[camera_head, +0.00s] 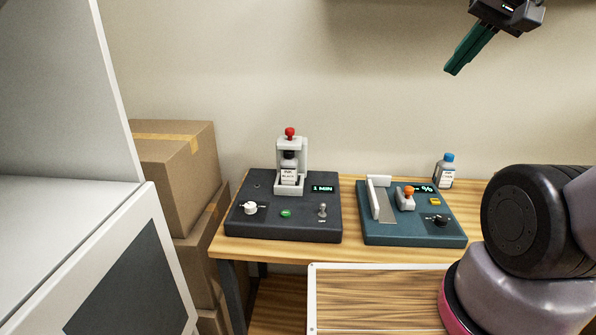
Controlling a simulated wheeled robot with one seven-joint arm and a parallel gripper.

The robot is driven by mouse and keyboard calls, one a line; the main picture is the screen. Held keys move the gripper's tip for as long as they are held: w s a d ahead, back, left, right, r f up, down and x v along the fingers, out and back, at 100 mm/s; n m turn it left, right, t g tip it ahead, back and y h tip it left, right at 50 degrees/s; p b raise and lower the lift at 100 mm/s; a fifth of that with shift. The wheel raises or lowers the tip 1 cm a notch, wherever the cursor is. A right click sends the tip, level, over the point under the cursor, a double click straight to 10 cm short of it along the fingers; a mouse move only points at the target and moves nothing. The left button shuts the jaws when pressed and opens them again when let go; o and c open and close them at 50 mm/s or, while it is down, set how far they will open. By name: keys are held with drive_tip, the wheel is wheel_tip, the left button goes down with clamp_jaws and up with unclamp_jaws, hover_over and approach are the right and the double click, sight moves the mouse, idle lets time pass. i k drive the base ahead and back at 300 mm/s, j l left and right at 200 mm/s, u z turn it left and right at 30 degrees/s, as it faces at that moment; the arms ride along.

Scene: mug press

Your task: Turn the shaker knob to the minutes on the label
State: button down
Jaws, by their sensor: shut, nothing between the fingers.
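The shaker (313,232) is a dark box on the left of the wooden table. A white knob (250,208) is on its front left, with a small pale mark beside it. A display (323,188) on its right reads "1 MIN". A grey holder (292,145) with a red-topped clamp stands at the back, around a dark-capped bottle. The bottle's white label (288,175) carries print that seems to read "INK BLACK"; the smaller lines are too small to read. My gripper (453,68) is at the upper right, shut and empty, high above the table and far from the knob.
A green button (285,212) and a metal toggle (322,211) sit near the knob. A teal device (400,237) with a black knob stands to the right, a blue-capped bottle (445,172) behind it. Cardboard boxes (175,170) are stacked at left. My arm covers the right front.

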sight(251, 207)
drive_tip(key=i+u, duration=0.2)
drive_tip(key=u, duration=0.85)
